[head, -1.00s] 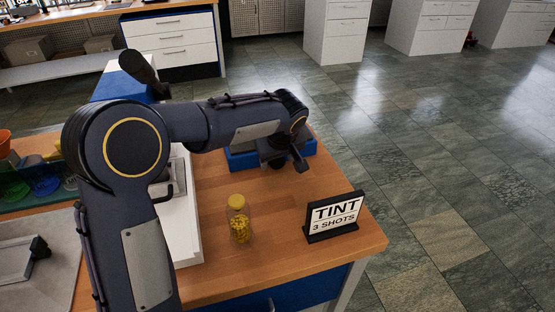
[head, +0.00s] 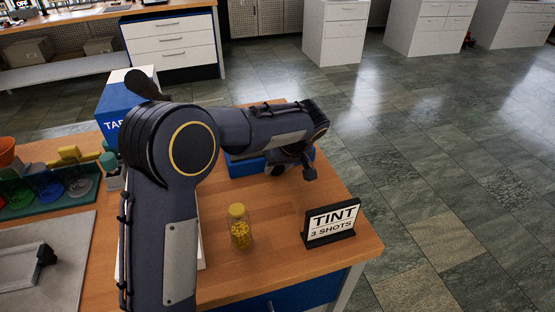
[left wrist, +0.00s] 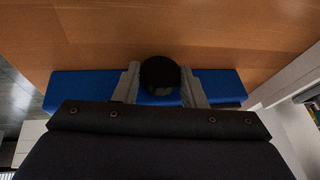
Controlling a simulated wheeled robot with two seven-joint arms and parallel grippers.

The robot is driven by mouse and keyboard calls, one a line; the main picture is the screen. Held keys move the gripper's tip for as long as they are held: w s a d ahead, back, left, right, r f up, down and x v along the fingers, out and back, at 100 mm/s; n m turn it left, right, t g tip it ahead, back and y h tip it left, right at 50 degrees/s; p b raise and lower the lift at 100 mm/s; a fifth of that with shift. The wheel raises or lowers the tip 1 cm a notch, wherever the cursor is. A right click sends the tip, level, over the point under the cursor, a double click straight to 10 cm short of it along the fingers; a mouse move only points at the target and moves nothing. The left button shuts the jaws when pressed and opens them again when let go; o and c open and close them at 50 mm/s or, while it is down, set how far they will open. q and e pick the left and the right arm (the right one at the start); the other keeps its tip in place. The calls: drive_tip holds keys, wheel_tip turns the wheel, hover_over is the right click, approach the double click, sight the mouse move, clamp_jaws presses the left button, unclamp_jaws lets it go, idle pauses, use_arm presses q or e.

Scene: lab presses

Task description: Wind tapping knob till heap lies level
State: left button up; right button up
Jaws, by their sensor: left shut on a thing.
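My left gripper (head: 296,168) is at the right part of the bench, beside a low blue tray-like body (head: 244,167) partly covered by my arm. In the left wrist view its fingers (left wrist: 160,88) are shut on a black round knob-like thing (left wrist: 160,73), one finger on each side. The blue body (left wrist: 218,84) lies behind it there. I cannot tell whether the knob is fixed to it. A blue and white box (head: 112,112) with cut-off lettering stands partly behind my arm. I see no heap. My right gripper is not in view.
A glass jar of yellow pieces (head: 240,230) and a black-framed sign reading TINT 3 SHOTS (head: 331,221) stand near the front right corner. Bare wood surrounds the jar.

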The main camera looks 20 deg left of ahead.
use_arm(q)
drive_tip(key=shift+g+y, duration=0.4)
drive_tip(key=shift+y, duration=0.1)
drive_tip(key=o, duration=1)
drive_tip(key=shift+p+v, duration=0.3)
drive_tip(key=shift+v, duration=3.6)
drive_tip(key=shift+d, duration=0.1)
